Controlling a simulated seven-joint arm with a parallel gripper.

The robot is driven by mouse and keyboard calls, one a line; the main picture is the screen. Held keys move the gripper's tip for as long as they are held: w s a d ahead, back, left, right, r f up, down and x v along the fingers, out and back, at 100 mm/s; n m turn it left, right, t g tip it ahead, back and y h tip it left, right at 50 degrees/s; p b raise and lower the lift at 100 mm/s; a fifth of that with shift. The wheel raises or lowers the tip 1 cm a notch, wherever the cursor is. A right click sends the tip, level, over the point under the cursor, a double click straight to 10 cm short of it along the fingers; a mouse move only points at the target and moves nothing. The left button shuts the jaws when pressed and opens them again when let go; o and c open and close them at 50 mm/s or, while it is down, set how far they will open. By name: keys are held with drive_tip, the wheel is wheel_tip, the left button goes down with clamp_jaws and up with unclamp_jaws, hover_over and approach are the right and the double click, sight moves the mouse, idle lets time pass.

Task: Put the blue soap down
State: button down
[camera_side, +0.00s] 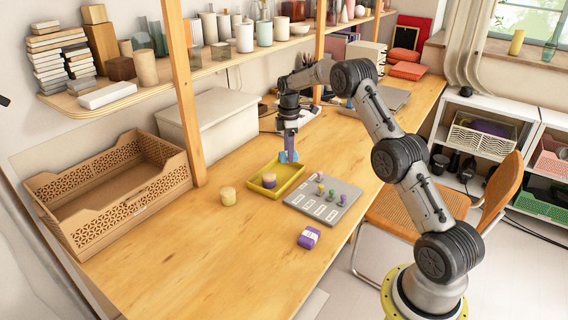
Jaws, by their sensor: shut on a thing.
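My gripper (289,150) points down over the far right part of the yellow tray (261,192). It is shut on the blue soap (283,157), a small light-blue piece partly hidden by the fingers. The soap is at the far right rim of the tray in the picture; I cannot tell whether it touches the tray or hangs just above it. A purple and cream round piece (268,181) sits inside the tray, to the left of my gripper.
A grey board (306,197) with several coloured knobs and white labels lies right of the tray. A purple wrapped block (309,237) lies in front. A wooden crate (165,185) and shelf post (181,95) stand left.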

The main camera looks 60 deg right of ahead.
sight(284, 172)
drive_tip(key=w+f, duration=0.1)
drive_tip(key=w+d+f, duration=0.1)
drive_tip(key=w+f, duration=0.1)
drive_tip(key=f, duration=0.1)
drive_tip(key=shift+d, duration=0.3)
drive_tip(key=shift+f, duration=1.4)
drive_tip(key=shift+s+f, duration=0.1)
drive_tip(key=shift+c, duration=1.4)
unclamp_jaws()
